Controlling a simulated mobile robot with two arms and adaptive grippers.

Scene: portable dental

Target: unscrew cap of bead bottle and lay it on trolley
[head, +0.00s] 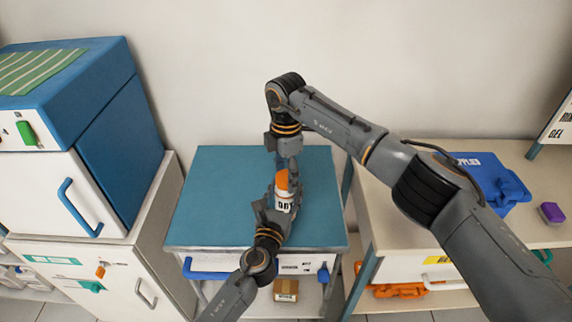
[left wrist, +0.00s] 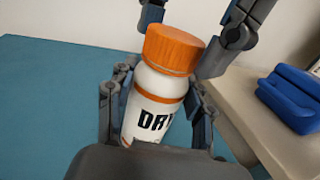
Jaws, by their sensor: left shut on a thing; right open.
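The white bead bottle (head: 285,205) with black lettering and an orange band is held above the trolley; it also shows in the left wrist view (left wrist: 150,118). Its orange cap (left wrist: 172,48) is on the bottle and shows in the head view (head: 282,180). My left gripper (left wrist: 158,108) is shut on the bottle's body, a finger on each side. My right gripper (left wrist: 195,35) is open above the bottle, its fingers on either side of the cap; I cannot tell if they touch it. The trolley (head: 215,200) has a bare teal top.
A blue and white cabinet (head: 105,130) stands at the left. At the right, a counter (head: 400,200) holds a blue supplies bag (head: 490,190) and a purple block (head: 551,212). A brown box (head: 286,290) sits on the trolley's lower shelf. The teal top is clear around the arms.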

